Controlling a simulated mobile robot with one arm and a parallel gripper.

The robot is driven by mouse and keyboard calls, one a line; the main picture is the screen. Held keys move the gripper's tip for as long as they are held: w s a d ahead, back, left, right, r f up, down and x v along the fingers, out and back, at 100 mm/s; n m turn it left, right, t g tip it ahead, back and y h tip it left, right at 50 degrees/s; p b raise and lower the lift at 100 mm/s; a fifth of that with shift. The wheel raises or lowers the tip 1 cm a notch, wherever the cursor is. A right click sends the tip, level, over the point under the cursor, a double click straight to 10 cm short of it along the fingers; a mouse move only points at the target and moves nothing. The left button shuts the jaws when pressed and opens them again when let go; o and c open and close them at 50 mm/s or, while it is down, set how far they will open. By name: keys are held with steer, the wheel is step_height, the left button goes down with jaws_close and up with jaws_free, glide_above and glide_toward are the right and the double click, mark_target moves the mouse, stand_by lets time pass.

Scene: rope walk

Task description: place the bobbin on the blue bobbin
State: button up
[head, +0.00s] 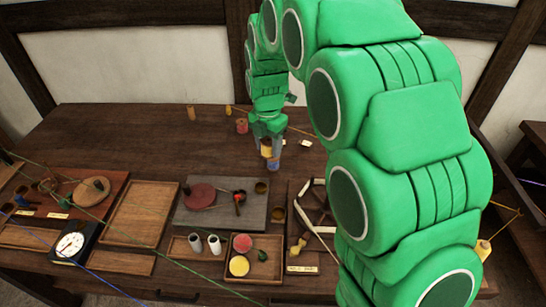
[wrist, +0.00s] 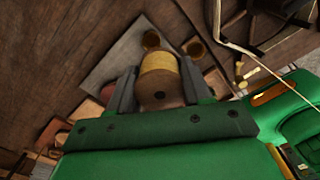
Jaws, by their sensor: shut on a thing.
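My gripper (head: 270,152) is over the dark table, shut on a bobbin (head: 266,151) with a yellow band of thread. In the wrist view the bobbin (wrist: 160,78) sits between the two grey fingers, its brown wooden end facing the camera. In the head view a small bluish shape (head: 273,164) shows just under the held bobbin. No other blue bobbin shows clearly.
A red bobbin (head: 241,126) and a tan one (head: 191,114) stand behind on the table (head: 120,135). A grey board (head: 225,217) with a red disc, a wooden tray (head: 140,213), two white spools (head: 205,244) and a dial (head: 71,243) lie in front. Thin cords cross the table.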

steer(key=s+d, duration=0.1)
steer(key=d, duration=0.3)
glide_above(273, 162)
steer(key=f, duration=0.7)
steer(key=shift+w+d+f, duration=0.2)
steer(key=shift+w+f, duration=0.1)
steer(key=shift+w, duration=0.1)
steer(key=shift+w+a+f, duration=0.1)
steer(key=shift+w+f, duration=0.45)
steer(key=shift+f, duration=0.15)
steer(key=shift+w+a+f, duration=0.1)
steer(key=shift+w+f, duration=0.15)
steer(key=shift+f, duration=1.5)
steer(key=shift+f, duration=0.15)
steer(key=o, duration=1.1)
steer(key=shift+o, duration=0.2)
